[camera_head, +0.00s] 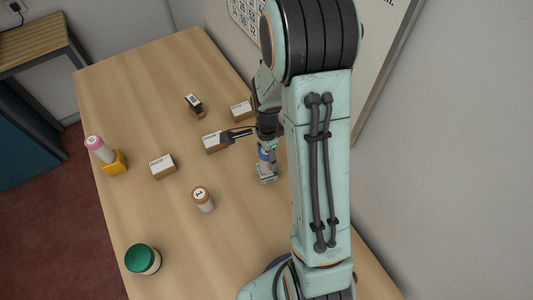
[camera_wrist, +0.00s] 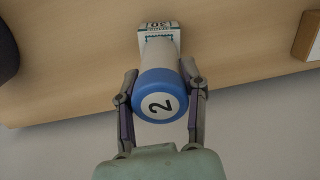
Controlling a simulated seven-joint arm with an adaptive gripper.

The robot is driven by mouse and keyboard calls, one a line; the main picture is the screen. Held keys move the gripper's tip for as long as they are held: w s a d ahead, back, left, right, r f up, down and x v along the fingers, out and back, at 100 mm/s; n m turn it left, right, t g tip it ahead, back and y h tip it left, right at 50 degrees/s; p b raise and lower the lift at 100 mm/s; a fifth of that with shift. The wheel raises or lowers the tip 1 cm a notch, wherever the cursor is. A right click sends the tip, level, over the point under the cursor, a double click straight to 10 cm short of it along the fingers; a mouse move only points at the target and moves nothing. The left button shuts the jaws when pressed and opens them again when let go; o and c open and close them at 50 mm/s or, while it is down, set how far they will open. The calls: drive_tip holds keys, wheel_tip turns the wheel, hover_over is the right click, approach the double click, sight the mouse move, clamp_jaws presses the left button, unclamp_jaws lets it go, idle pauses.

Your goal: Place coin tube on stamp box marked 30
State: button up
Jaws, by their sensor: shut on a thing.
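The coin tube (camera_wrist: 159,62) has a pale body and a blue cap marked 2. In the wrist view my gripper (camera_wrist: 162,100) is shut on it, one finger on each side of the cap. In the head view the blue part of the tube (camera_head: 263,155) shows just below my gripper (camera_head: 266,144). The stamp box marked 30 (camera_wrist: 158,28) is white with dark print and sits at the tube's far end; in the head view it shows as a small pale box (camera_head: 266,175) under the tube. I cannot tell whether tube and box touch.
Several white-topped cartons (camera_head: 162,166) stand on the wooden table (camera_head: 150,215). A pink-capped tube (camera_head: 100,149) is at a yellow block (camera_head: 115,163). An orange-capped tube (camera_head: 203,199), a green-lidded jar (camera_head: 143,259) and a black stamp (camera_head: 193,104) stand apart. The front middle is clear.

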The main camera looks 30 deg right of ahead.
drive_tip(key=shift+f, duration=0.1)
drive_tip(key=o, duration=1.2)
drive_tip(key=shift+o, duration=0.2)
drive_tip(key=shift+n, duration=0.3)
drive_tip(key=r, duration=1.2)
drive_tip(key=shift+s+a+r, duration=0.2)
drive_tip(key=shift+a+r, duration=0.1)
drive_tip(key=s+a+r+n, duration=0.2)
drive_tip(key=s+a+n, duration=0.3)
drive_tip(key=s+n, duration=0.3)
drive_tip(key=s+a+r+n, duration=0.2)
drive_tip(key=s+a+n, duration=0.3)
drive_tip(key=s+n, duration=0.3)
drive_tip(key=n, duration=0.2)
drive_tip(key=shift+a+r+n+y, duration=0.15)
drive_tip(key=shift+a+n+y, duration=0.15)
drive_tip(key=shift+y, duration=0.1)
